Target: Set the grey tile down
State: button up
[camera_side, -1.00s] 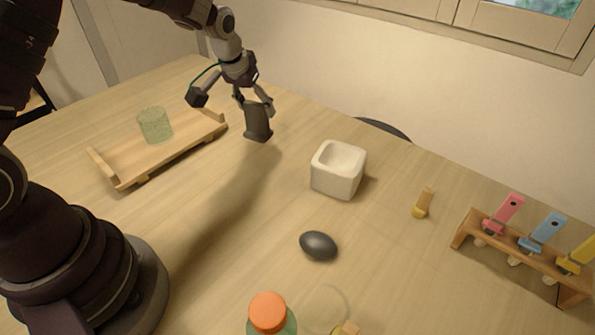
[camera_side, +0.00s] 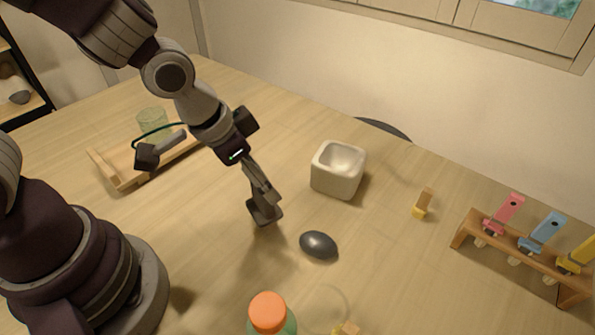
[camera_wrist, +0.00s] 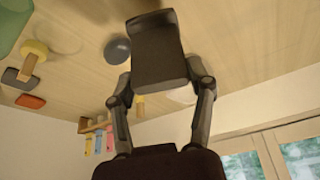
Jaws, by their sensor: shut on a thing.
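The grey tile (camera_side: 265,213) is held upright, a little tilted, between the fingers of my gripper (camera_side: 263,193). It is low over the table, left of the dark oval stone; I cannot tell whether its lower edge touches the wood. In the wrist view the grey tile (camera_wrist: 158,48) fills the top middle, and my gripper (camera_wrist: 160,84) is shut on its near end. The tile hides part of the table behind it.
The dark stone (camera_side: 318,245) lies close right of the tile. A white square bowl (camera_side: 333,182) stands behind right. An orange-capped bottle (camera_side: 268,312) is in front. A wooden tray (camera_side: 123,183) with a green glass (camera_side: 152,121) is back left. A rack (camera_side: 520,258) stands right.

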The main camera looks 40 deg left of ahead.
jog(key=s+d+m+g+h, duration=0.15)
jog(key=s+d+m, duration=0.3)
jog(key=d, duration=0.45)
jog(key=shift+m+t, duration=0.25)
jog(key=shift+w+d+f, duration=0.8)
jog(key=shift+w+d, duration=0.95)
jog(key=shift+w, duration=0.15)
jog(key=shift+w+d+f, duration=0.85)
jog(key=shift+w+d, duration=0.85)
jog(key=shift+w, duration=0.2)
jog(key=shift+w+d+f, duration=0.8)
jog(key=shift+w+d, duration=0.95)
jog(key=shift+w, duration=0.15)
jog(key=shift+f, duration=0.15)
jog(key=o, duration=1.2)
jog(key=shift+o, duration=0.2)
